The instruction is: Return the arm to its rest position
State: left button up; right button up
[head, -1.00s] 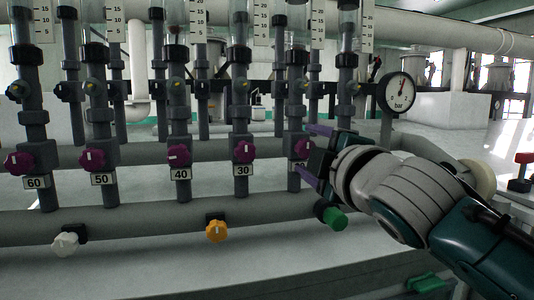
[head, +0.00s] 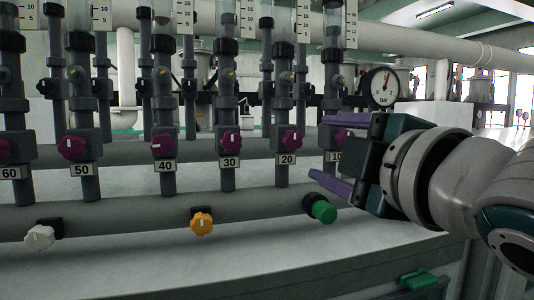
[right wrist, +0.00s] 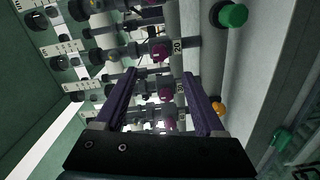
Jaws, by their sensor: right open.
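My right gripper (head: 328,150) is open in the head view, at the right end of the row of valves. Its two purple fingers point left, one above the other, with nothing between them. They partly cover the valve tagged 10 (head: 336,157). In the right wrist view the open fingers (right wrist: 160,105) show apart, with the pipes and purple knobs beyond them. Whether the fingers touch the valve cannot be told. My left gripper is not in view.
Purple knobs, such as the one over tag 20 (head: 291,139), line the upright pipes. White (head: 40,237), orange (head: 201,223) and green (head: 324,212) knobs sit on the lower pipe. A pressure gauge (head: 381,87) stands behind my gripper. Free space lies in front of the lower pipe.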

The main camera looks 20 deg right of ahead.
jog(key=s+d+f+m+g+h+p, duration=0.1)
jog(key=s+f+m+g, duration=0.25)
jog(key=f, duration=0.25)
jog(key=s+d+f+m+g, duration=0.1)
jog(key=s+f+m+g, duration=0.2)
jog(key=s+f, duration=0.3)
jog(key=s+f+m+g, duration=0.3)
jog(key=s+f+g, duration=0.1)
jog(key=s, duration=0.4)
jog(key=s+a+f+m+g+p, duration=0.1)
jog(key=s+f+m+g, duration=0.3)
jog(key=s+f, duration=0.3)
jog(key=shift+s+y, duration=0.3)
jog(key=shift+s, duration=0.85)
